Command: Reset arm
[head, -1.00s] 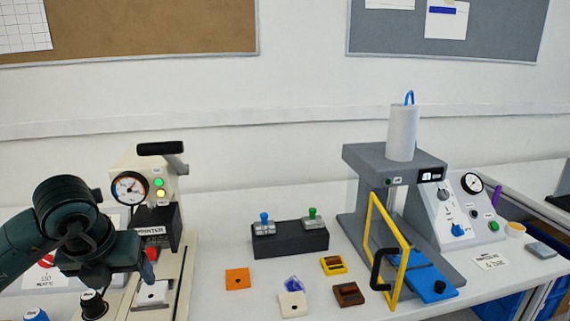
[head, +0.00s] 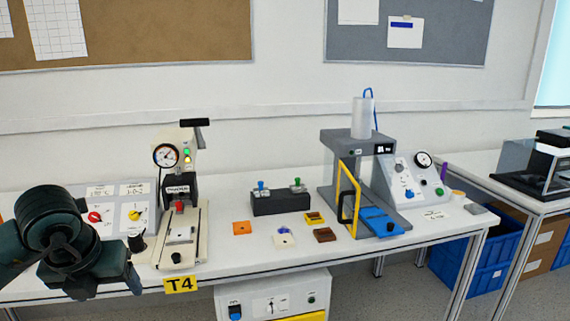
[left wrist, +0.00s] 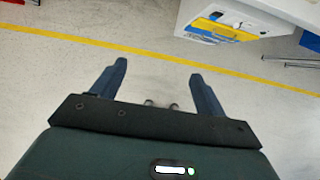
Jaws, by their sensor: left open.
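My left arm comes in from the left in the head view, and its gripper (head: 108,287) hangs at the front left edge of the bench. My right gripper is not in view.
The white bench (head: 262,260) holds a gauge press (head: 178,215), a black switch box (head: 280,202), small coloured blocks and a grey press with a yellow guard (head: 347,195). A control box (head: 272,298) stands below. Blue crates (head: 487,262) sit at right. Open floor lies in front.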

